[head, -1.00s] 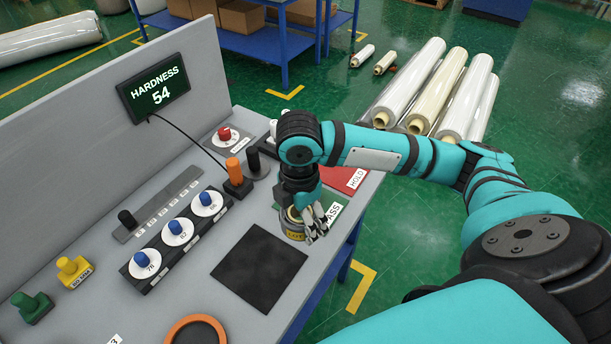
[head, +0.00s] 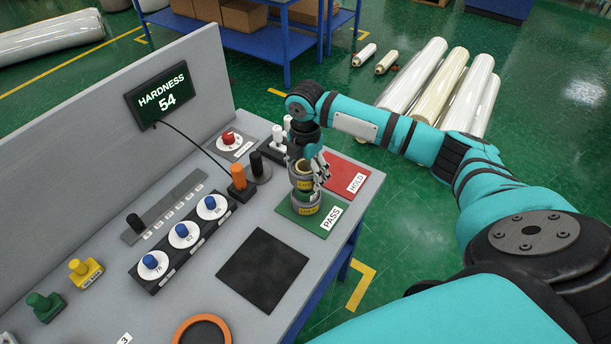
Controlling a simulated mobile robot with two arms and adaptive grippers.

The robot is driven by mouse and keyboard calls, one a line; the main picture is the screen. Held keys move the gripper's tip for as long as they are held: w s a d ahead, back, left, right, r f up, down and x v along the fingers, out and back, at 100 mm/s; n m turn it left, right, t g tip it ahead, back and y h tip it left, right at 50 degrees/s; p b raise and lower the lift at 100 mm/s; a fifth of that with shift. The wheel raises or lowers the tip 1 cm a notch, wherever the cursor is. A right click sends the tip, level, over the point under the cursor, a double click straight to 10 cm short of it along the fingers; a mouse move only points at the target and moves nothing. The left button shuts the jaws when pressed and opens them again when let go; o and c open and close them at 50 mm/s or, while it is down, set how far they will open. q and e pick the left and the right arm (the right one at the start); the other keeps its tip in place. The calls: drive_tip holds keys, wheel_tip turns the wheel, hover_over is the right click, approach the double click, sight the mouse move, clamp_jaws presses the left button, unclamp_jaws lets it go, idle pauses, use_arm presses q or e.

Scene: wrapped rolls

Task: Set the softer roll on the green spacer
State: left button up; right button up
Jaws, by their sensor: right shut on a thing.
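My right gripper (head: 318,174) is shut on a grey wrapped roll (head: 299,178) with a yellow label, at the back right of the bench. A second roll with a yellow label (head: 307,210) stands upright on the green PASS mat (head: 326,217). The held roll is upright, directly above it. A green band, which looks like the green spacer (head: 304,194), shows between the two rolls. I cannot tell whether the held roll touches it. My left gripper is out of view.
A display (head: 162,97) reads HARDNESS 54. The red HOLD mat (head: 349,177) lies right of the stack. An orange-topped device (head: 237,176) and white-and-black posts stand left of it. The black square mat (head: 262,269) in front is bare.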

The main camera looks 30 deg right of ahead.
drive_tip(key=f, duration=0.1)
drive_tip(key=f+p, duration=0.1)
drive_tip(key=f, duration=0.1)
drive_tip(key=shift+w+d+f, duration=0.15)
drive_tip(key=shift+d+f, duration=0.05)
drive_tip(key=shift+f, duration=0.1)
drive_tip(key=shift+f, duration=0.1)
drive_tip(key=shift+f, duration=0.15)
drive_tip(key=o, duration=1.3)
